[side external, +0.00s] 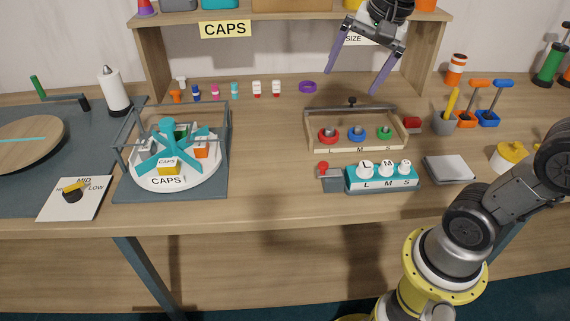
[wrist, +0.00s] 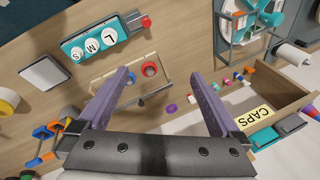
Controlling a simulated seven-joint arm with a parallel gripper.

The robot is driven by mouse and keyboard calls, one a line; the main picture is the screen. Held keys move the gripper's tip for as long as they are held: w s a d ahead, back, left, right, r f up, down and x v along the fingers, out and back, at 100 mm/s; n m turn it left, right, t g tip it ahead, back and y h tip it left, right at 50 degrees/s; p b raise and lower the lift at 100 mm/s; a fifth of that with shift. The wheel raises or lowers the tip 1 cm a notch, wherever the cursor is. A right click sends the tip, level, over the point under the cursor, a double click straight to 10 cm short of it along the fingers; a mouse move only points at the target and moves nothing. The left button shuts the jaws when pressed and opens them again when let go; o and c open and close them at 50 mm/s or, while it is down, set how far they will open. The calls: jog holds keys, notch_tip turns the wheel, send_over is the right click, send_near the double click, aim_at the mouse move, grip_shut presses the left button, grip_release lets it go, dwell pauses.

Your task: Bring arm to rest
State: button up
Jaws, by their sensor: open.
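My gripper (side external: 358,70) is raised high above the back of the table, in front of the shelf. Its two purple fingers are spread wide with nothing between them. In the wrist view my gripper (wrist: 162,90) is also open and empty, with the tabletop below it. Beneath it stands a wooden tray (side external: 353,149) with red, blue and green rings marked L, M and S. My gripper is well apart from the tray and touches nothing that I can see.
A teal block (side external: 382,186) with white knobs sits in front of the tray. A turntable (side external: 175,178) in a grey frame stands left. Small caps and a purple ring (side external: 307,87) line the back. The shelf (side external: 290,18) rises behind. A pencil cup (side external: 446,123) stands right.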

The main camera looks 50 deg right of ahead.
jog(key=s+a+f+n, duration=0.2)
jog(key=s+f+n, duration=0.2)
jog(key=s+n, duration=0.2)
jog(key=s+a+f+n+t, duration=0.1)
jog(key=s+a+f+n, duration=0.1)
jog(key=s+n, duration=0.4)
jog(key=shift+s+f+n+t+y, duration=0.3)
jog(key=shift+s+f+n, duration=0.1)
jog(key=shift+f+n, duration=0.55)
